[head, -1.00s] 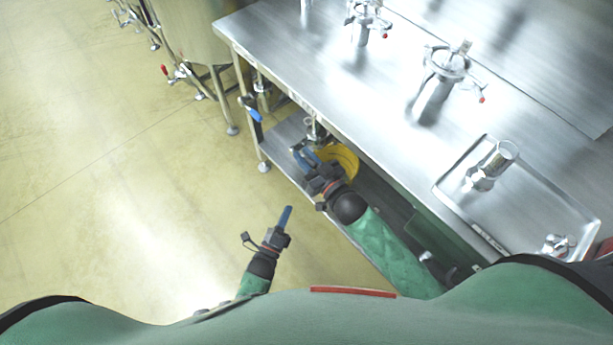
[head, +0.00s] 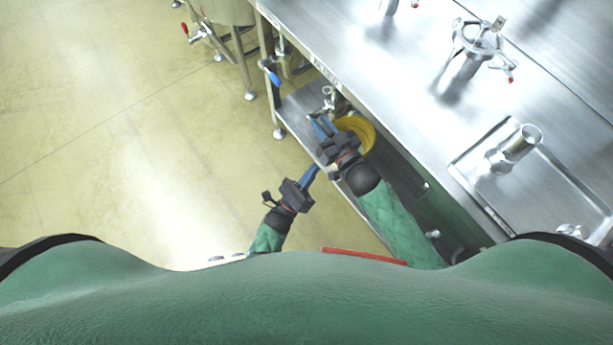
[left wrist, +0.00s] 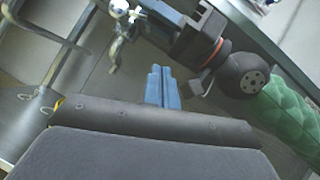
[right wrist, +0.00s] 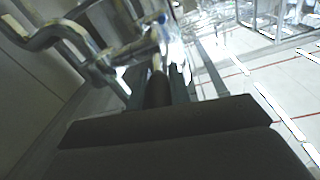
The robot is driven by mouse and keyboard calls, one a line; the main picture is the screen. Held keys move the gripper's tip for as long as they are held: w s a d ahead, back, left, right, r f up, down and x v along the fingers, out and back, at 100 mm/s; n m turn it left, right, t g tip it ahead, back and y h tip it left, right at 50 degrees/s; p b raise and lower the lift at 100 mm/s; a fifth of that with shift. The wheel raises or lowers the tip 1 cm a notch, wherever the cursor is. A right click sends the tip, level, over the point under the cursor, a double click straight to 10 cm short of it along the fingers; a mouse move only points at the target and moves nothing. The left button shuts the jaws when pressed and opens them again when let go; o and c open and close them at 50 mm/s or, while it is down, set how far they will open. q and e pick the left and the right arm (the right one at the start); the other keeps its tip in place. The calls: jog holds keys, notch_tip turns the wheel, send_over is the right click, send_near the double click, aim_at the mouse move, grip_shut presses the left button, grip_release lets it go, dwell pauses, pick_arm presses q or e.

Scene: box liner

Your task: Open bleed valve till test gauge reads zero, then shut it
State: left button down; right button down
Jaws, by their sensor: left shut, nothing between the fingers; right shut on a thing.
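A small chrome valve (head: 328,97) sits on pipework under the steel table's near edge; it also shows in the left wrist view (left wrist: 118,12). My right gripper (head: 322,124) is at this valve, shut on a part of it that its fingers mostly hide. In the right wrist view, chrome pipe and fittings (right wrist: 130,50) lie right at the dark fingers. My left gripper (head: 309,174) is shut and empty, just below my right gripper and apart from the valve. Its blue fingers (left wrist: 163,88) are together in the left wrist view. I cannot make out a test gauge or its reading.
A yellow bucket (head: 357,133) stands on the lower shelf (head: 296,112) beside my right gripper. A blue-handled valve (head: 271,76) hangs near the table's corner leg. Chrome fittings and a tray (head: 462,172) are on the tabletop.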

pick_arm(q)
jog(key=w+d+r, duration=0.3)
jog(key=w+r, duration=0.2)
jog(key=r, duration=0.1)
jog(key=shift+w+r, duration=0.15)
jog(key=shift+r, duration=0.1)
jog(key=shift+w+a+r, duration=0.1)
jog(key=shift+w+r, duration=0.1)
jog(key=shift+r, duration=0.55)
pick_arm(e)
jog(key=c, duration=1.3)
grip_release()
jog(key=shift+f, duration=0.15)
pick_arm(q)
jog(key=shift+r, duration=0.15)
pick_arm(e)
jog(key=shift+s+f, duration=0.1)
jog(key=shift+f, duration=0.05)
